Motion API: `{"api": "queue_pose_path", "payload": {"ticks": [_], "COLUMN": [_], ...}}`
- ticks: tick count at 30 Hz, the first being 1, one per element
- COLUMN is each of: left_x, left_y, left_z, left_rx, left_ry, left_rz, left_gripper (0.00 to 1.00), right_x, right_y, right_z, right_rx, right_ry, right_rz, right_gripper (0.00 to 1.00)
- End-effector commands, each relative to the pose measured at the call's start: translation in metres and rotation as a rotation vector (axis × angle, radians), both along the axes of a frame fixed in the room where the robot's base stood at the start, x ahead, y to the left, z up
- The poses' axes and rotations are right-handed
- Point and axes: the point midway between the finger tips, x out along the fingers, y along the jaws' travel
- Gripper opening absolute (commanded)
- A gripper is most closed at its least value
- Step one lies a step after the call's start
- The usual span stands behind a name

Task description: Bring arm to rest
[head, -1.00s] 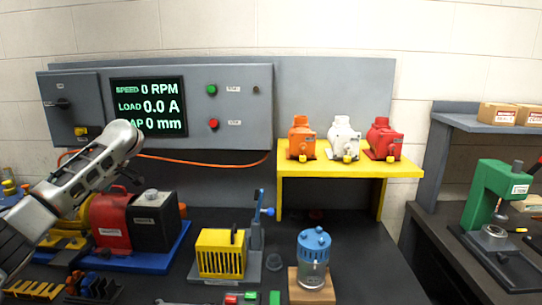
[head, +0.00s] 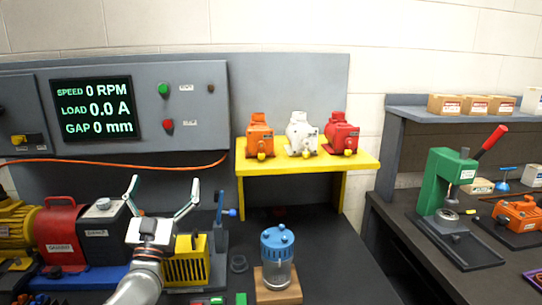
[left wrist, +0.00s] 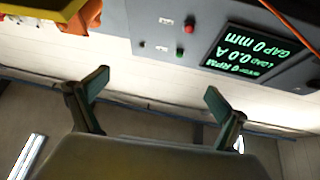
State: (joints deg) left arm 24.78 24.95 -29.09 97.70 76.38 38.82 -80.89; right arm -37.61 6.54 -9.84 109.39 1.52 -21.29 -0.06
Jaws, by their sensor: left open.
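My left gripper (head: 160,196) is open and empty in the head view. It is raised in front of the bench, its two fingers spread and pointing up. In the left wrist view its fingers (left wrist: 158,92) are apart with nothing between them. The wrist view is turned over and shows the wall and the grey control panel (left wrist: 190,35). An orange motor (head: 259,136), a white motor (head: 301,136) and a red motor (head: 341,135) stand upright on the yellow shelf (head: 366,163), apart from the gripper. My right gripper does not show.
A yellow slotted box (head: 186,263) and a black-and-red machine (head: 62,236) stand behind and beside my left arm. A blue-lidded jar (head: 278,262) stands on a wooden block to the right. A green press (head: 442,185) is on the right bench. Bare bench lies right of the jar.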

Motion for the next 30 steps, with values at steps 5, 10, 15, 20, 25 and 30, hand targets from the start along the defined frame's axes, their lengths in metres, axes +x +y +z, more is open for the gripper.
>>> {"api": "queue_pose_path", "payload": {"ticks": [5,10,15,20,25,30], "left_x": [-0.051,-0.097,-0.140,-0.181,-0.233,-0.280], "left_y": [-0.088,-0.142,-0.160,-0.137,-0.074,-0.013], "left_z": [-0.043,-0.101,-0.174,-0.245,-0.308,-0.337], "left_rx": [0.197,0.384,0.554,0.681,0.766,0.795], "left_ry": [0.056,0.191,0.410,0.680,1.006,1.237], "left_rz": [-0.220,-0.355,-0.403,-0.358,-0.211,-0.050], "left_gripper": [1.00,1.00,1.00,1.00,1.00,1.00], "right_x": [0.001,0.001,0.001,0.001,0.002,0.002], "right_y": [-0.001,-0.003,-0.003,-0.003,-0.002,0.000], "right_z": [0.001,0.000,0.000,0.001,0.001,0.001], "right_rx": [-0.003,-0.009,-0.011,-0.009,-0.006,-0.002], "right_ry": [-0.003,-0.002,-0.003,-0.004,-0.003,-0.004], "right_rz": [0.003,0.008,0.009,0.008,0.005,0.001], "right_gripper": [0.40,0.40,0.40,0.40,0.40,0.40]}}
